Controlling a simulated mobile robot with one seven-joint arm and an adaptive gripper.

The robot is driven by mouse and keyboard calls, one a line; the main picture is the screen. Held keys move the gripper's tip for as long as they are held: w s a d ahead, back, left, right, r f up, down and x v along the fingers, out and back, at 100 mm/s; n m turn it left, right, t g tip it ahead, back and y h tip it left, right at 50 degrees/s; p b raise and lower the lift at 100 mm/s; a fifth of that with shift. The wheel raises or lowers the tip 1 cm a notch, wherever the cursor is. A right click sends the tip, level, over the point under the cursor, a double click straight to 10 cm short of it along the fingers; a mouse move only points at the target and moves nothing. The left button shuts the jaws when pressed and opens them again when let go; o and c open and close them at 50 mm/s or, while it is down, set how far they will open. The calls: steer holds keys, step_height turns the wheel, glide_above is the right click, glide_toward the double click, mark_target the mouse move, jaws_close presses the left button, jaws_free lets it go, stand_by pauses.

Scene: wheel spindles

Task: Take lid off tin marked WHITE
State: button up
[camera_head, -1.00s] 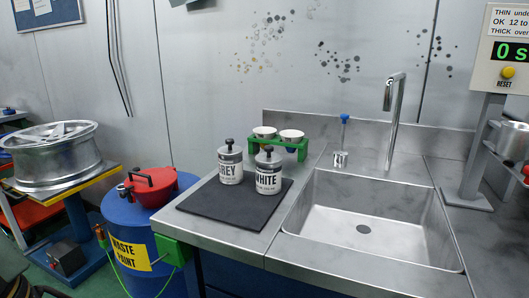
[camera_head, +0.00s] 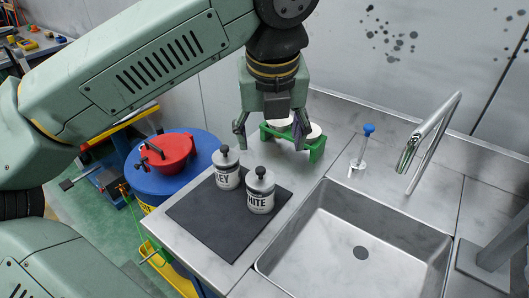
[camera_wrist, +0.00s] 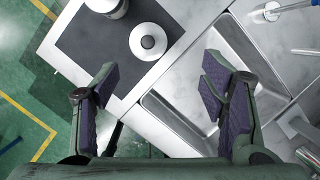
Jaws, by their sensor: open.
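The tin marked WHITE (camera_head: 260,196) stands upright on the black mat (camera_head: 203,226), with its lid on and a black knob (camera_head: 260,171) on top. The tin marked GREY (camera_head: 226,172) stands just behind it to the left, also lidded. My gripper (camera_head: 270,143) is open and empty. In the head view it shows above and beyond the tins, in front of the green rack. In the wrist view the open fingers (camera_wrist: 160,90) point toward the mat and the sink edge, with the WHITE tin's lid (camera_wrist: 148,40) ahead between them, not touched.
A green rack (camera_head: 318,149) with white cups stands at the back of the counter.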

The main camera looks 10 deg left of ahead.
steer(key=b, duration=0.3)
glide_above(261, 171)
steer(key=s, duration=0.1)
steer(key=f, duration=0.5)
steer(key=shift+d+f, duration=0.15)
steer(key=shift+d, duration=0.2)
steer(key=shift+a+b+x, duration=0.2)
steer(key=shift+b+x, duration=0.5)
steer(key=shift+x, duration=2)
steer(key=shift+s, duration=0.2)
steer(key=shift+c, duration=0.2)
steer(key=shift+s, duration=0.1)
steer(key=c, duration=1.1)
